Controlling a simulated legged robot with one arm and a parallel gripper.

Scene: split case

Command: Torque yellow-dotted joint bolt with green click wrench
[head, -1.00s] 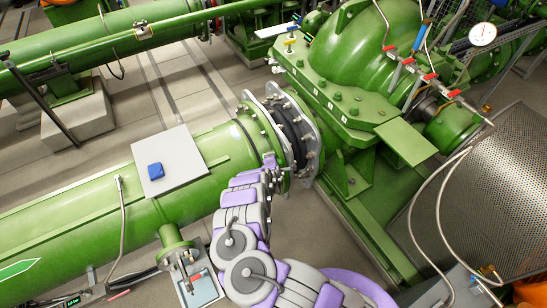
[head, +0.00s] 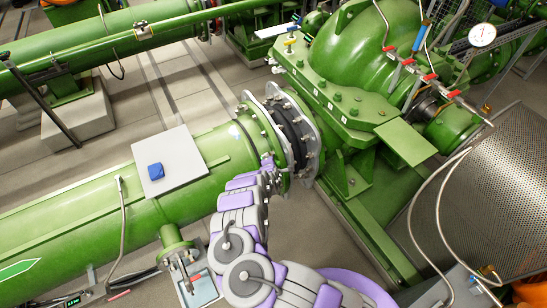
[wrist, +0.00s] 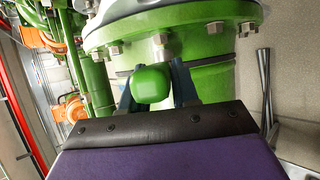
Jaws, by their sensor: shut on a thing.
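My gripper (wrist: 154,92) has its two dark fingers on either side of a rounded green piece, which looks like the end of the green click wrench (wrist: 150,84). The rest of the wrench is hidden. Just beyond it in the wrist view is a silver hex bolt (wrist: 161,46) on a green flange; I cannot tell whether they touch. In the head view my arm reaches up to the pipe flange (head: 252,135), with the gripper end (head: 268,163) small beside it. The split-case pump (head: 345,90) carries several bolts along its joint. I cannot make out a yellow dot.
A blue object (head: 155,171) lies on a grey plate (head: 180,146) on the large green pipe (head: 90,215). Yellow and blue tools (head: 290,42) stand at the pump's far corner. A perforated guard (head: 505,195) and hoses are at right. Floor shows beyond the pipe.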

